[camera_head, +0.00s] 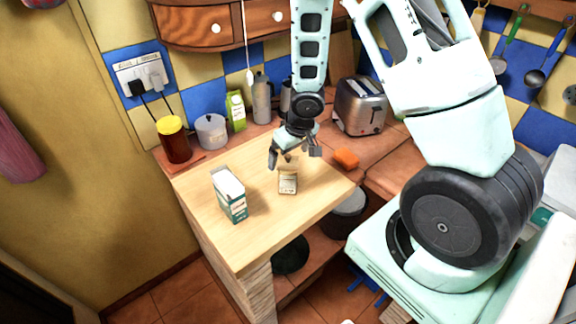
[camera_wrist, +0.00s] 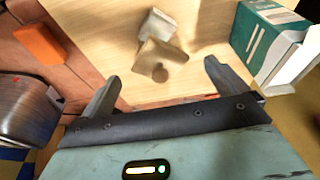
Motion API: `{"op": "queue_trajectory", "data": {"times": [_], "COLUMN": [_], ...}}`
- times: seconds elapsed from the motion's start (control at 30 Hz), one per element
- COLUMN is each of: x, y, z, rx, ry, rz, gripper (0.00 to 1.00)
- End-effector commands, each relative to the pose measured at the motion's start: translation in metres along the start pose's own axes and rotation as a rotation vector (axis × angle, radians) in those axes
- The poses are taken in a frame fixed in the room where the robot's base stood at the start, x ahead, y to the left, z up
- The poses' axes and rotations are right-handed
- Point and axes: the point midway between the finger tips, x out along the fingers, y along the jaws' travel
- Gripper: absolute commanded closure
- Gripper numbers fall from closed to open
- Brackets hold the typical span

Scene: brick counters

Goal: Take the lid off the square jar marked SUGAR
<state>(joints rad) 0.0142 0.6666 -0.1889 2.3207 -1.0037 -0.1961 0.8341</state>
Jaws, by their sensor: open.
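The square jar (camera_head: 288,184) stands on the light wooden counter, small and beige with a label too small to read in the head view. In the wrist view the lid (camera_wrist: 162,55) shows from above as a tan square with a round knob (camera_wrist: 160,73), and part of the jar's side (camera_wrist: 158,24) shows beyond it. The lid appears to sit on the jar. My gripper (camera_head: 290,164) is open above the jar. In the wrist view its two fingers (camera_wrist: 161,76) are spread wide to either side of the knob, and nothing is between them in contact.
A green and white box (camera_head: 229,195) stands left of the jar; it shows close to one finger's side in the wrist view (camera_wrist: 268,45). An orange sponge (camera_head: 346,158) and a toaster (camera_head: 360,106) are to the right. Several containers line the back. The counter's front is clear.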

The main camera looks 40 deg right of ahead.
Motion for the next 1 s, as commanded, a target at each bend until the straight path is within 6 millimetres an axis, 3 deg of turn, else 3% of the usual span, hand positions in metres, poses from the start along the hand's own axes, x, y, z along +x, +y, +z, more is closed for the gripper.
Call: {"op": "queue_trajectory", "data": {"times": [0.1,0.4,0.57,1.0], "x": [0.0132,0.0159,0.0158,0.0120], "y": [-0.0002,0.0005,0.0005,0.0002], "z": [0.0005,-0.0001,0.0000,-0.0013], "rx": [0.000,0.002,0.002,0.002], "ry": [-0.002,0.000,0.000,0.001], "rz": [0.000,0.001,0.000,-0.001], "gripper": [0.02,0.02,0.46,0.46]}}
